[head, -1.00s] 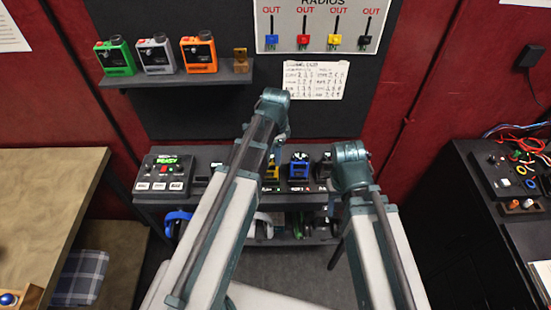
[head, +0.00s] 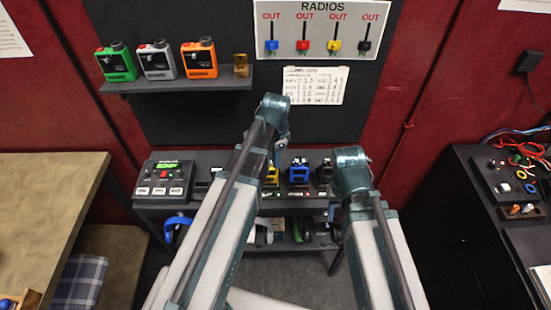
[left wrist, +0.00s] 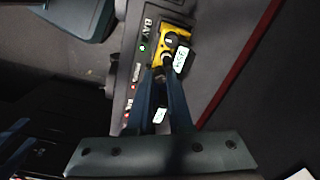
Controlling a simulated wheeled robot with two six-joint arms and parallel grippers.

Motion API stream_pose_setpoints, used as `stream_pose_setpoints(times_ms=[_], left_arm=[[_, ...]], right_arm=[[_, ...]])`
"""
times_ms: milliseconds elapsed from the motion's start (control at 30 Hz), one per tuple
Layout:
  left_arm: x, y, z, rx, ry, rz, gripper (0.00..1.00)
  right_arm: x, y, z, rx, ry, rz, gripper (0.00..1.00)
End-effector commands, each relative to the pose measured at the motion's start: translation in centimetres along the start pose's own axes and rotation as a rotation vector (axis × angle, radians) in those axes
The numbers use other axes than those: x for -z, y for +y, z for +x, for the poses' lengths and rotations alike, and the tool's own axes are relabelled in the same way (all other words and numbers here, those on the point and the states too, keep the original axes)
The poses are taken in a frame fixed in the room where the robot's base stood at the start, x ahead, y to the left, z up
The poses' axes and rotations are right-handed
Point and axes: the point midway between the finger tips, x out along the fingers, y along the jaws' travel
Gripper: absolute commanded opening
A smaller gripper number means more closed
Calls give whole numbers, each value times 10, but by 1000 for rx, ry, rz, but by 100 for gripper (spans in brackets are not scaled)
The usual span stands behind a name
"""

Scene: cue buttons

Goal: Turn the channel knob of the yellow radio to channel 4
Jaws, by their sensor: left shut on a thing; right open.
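The yellow radio (head: 271,176) stands in a bay on the low bench, partly behind my left arm. In the left wrist view the yellow radio (left wrist: 175,30) shows a dark knob and a white tag. The fingers of my left gripper (left wrist: 167,70) are close together at the knob end of it, shut on what looks like a dark knob. The pointer and channel marks are too small to read. In the head view the fingertips of my left gripper are hidden. My right arm is at the right in the head view, but its gripper does not show.
A blue radio (head: 299,172) and a dark radio stand right of the yellow one. A control box (head: 162,178) with a green display sits at the bench's left end. Green, grey and orange radios stand on the wall shelf (head: 220,82). A radios board (head: 318,20) hangs above.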

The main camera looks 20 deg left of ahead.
Motion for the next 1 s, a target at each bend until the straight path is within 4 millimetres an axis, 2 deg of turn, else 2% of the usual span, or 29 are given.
stream_pose_setpoints(times_ms=[100, 300, 633, 667, 800, 833, 1000], left_arm=[[0, 0, 0, 1, -3, -123, 0], [0, 0, 0, 1, -5, -255, 0], [0, 0, 0, 1, -6, -273, 0], [0, 0, 0, 1, -6, -273, 20], [0, 0, 0, 1, -6, -272, 45], [0, 0, 0, 1, -6, -272, 50], [0, 0, 0, 0, -5, -271, 50]], right_arm=[[0, 0, 0, 0, 0, 0, 50], [0, 0, 0, 0, 0, 0, 50], [0, 0, 0, 0, 0, 0, 50], [0, 0, 0, 0, 0, 0, 50], [0, 0, 0, 0, 0, 0, 50], [0, 0, 0, 0, 0, 0, 50], [0, 0, 0, 0, 0, 0, 50]])
